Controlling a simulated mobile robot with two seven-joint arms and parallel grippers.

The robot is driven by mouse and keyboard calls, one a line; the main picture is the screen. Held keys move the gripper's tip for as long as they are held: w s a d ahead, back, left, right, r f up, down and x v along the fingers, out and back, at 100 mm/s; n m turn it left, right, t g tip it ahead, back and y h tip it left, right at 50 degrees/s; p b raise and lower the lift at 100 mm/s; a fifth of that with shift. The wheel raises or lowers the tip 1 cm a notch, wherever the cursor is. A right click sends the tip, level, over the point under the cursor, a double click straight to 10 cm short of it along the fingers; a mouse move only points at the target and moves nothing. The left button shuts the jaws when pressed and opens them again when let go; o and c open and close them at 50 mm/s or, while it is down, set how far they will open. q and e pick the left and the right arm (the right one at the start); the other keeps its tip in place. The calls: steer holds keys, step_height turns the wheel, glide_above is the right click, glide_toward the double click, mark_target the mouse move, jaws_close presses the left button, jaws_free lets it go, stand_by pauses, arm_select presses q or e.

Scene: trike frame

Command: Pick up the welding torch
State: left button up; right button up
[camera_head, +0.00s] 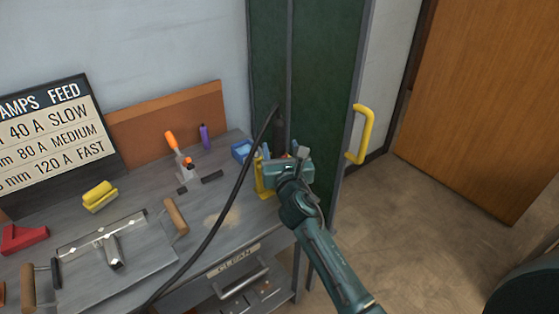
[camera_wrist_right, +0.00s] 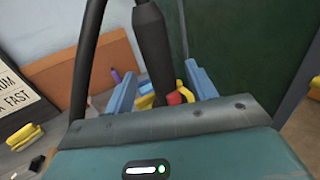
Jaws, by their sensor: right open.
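The welding torch (camera_head: 279,131) is black with a thick black cable, and stands upright at the bench's right end, against the dark green panel. Its dark handle (camera_wrist_right: 153,48) also shows in the right wrist view, with a red part low down beside it. A yellow holder (camera_head: 262,178) is around or beside its lower part; I cannot tell which. My right gripper (camera_head: 281,158) is at the torch, with its two blue fingers open. In the wrist view the handle stands between the fingers (camera_wrist_right: 161,88), with gaps visible. The torch's lower end is hidden by my gripper. My left gripper is not in view.
The cable (camera_head: 232,195) arcs across the bench's front. A clamp with an orange handle (camera_head: 171,141), a purple bottle (camera_head: 205,136) and a blue box (camera_head: 241,150) stand near the back. A metal fixture (camera_head: 80,276) is at left. A yellow door handle (camera_head: 359,137) sticks out at right.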

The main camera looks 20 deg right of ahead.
mark_target(280, 146)
steer(key=w, duration=0.3)
steer(key=shift+w+d+f, duration=0.15)
steer(key=shift+d+f, duration=0.05)
steer(key=shift+c, duration=0.2)
steer(key=c, duration=1)
steer(key=shift+r, duration=0.2)
